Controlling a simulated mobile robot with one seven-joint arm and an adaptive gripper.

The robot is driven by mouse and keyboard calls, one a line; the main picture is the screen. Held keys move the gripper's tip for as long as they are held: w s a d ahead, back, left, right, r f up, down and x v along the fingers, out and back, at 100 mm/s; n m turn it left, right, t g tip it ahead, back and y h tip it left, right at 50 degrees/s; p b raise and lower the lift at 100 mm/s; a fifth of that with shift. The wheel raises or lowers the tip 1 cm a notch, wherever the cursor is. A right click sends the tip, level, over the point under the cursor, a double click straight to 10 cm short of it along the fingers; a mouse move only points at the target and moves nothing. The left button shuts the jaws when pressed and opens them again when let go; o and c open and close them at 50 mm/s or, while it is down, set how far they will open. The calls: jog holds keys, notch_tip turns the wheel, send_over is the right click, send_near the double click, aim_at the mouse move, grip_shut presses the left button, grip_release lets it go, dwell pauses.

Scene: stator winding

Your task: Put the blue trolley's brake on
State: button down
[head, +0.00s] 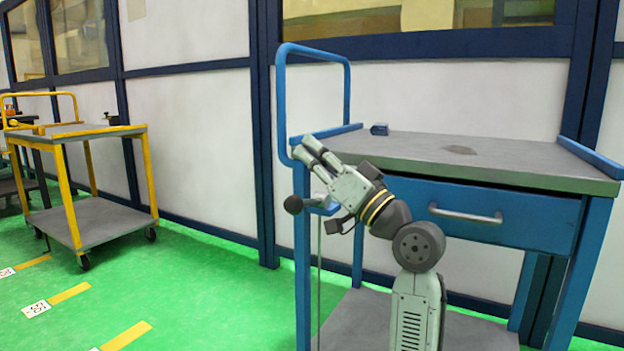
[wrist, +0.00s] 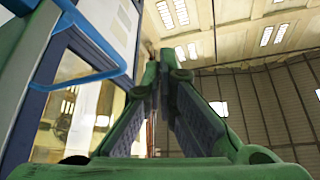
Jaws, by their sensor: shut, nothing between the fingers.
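The blue trolley (head: 303,250) stands at the right in the head view, with a grey top, a drawer and a tall blue push handle (head: 281,100) at its left end. A lever with a black ball knob (head: 293,205) sticks out at its left front leg, below the top. It looks like the brake lever, and a thin rod runs down beside the leg. My gripper (head: 305,150) is shut and empty, pointing up and left in front of the handle, above the knob. The wrist view shows the shut fingers (wrist: 160,65) and the blue handle (wrist: 75,20) at upper left.
A small blue block (head: 379,129) lies on the trolley top. The drawer has a metal pull (head: 465,214). A yellow trolley (head: 70,200) stands at the left by the wall. The green floor between the trolleys is clear.

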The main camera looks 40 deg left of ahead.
notch_tip(320, 180, up, 2)
jog(key=shift+r, duration=0.2)
dwell(0.5)
